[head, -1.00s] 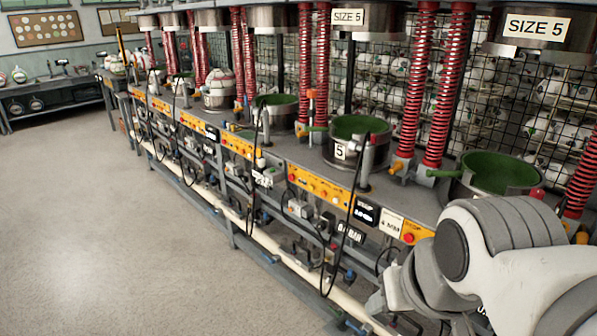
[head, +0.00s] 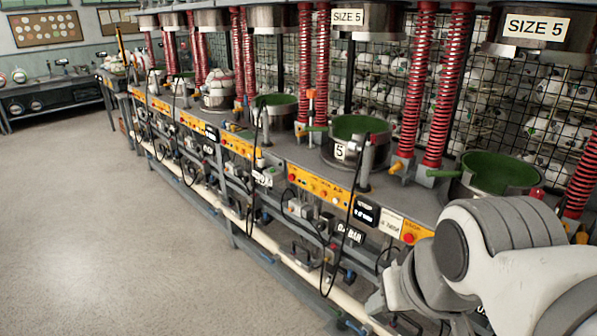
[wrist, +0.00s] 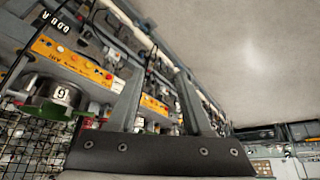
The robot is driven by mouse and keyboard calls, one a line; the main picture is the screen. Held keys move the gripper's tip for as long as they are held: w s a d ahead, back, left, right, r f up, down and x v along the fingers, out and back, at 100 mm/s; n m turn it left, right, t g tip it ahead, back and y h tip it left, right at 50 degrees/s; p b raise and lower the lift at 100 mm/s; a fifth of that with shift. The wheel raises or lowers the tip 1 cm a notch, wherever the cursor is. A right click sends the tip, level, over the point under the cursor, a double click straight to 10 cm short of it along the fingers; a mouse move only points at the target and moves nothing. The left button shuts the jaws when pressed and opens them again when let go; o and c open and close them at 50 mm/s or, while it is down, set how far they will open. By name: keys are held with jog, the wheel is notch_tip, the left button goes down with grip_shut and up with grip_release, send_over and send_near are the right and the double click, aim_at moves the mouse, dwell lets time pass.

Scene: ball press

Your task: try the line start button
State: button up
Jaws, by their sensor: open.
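Orange control panels with small buttons run along the front of the press bench. One panel (head: 320,185) is at the middle of the head view, and another with a red button (head: 411,236) is just left of my arm. I cannot tell which button is the line start button, because the lettering is too small. The wrist view shows an orange panel with buttons (wrist: 72,58) at the left. My gripper (wrist: 160,78) is open and empty, with its two fingers apart and no button between them. In the head view my arm hides the bench's near end.
Green-lined steel press pots (head: 360,140) stand on the bench between red springs (head: 416,85). Black cables (head: 350,215) hang before the bench front. A lower pale rail (head: 270,245) runs along it. The floor (head: 90,220) to the left is clear.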

grip_shut()
dwell(1.7)
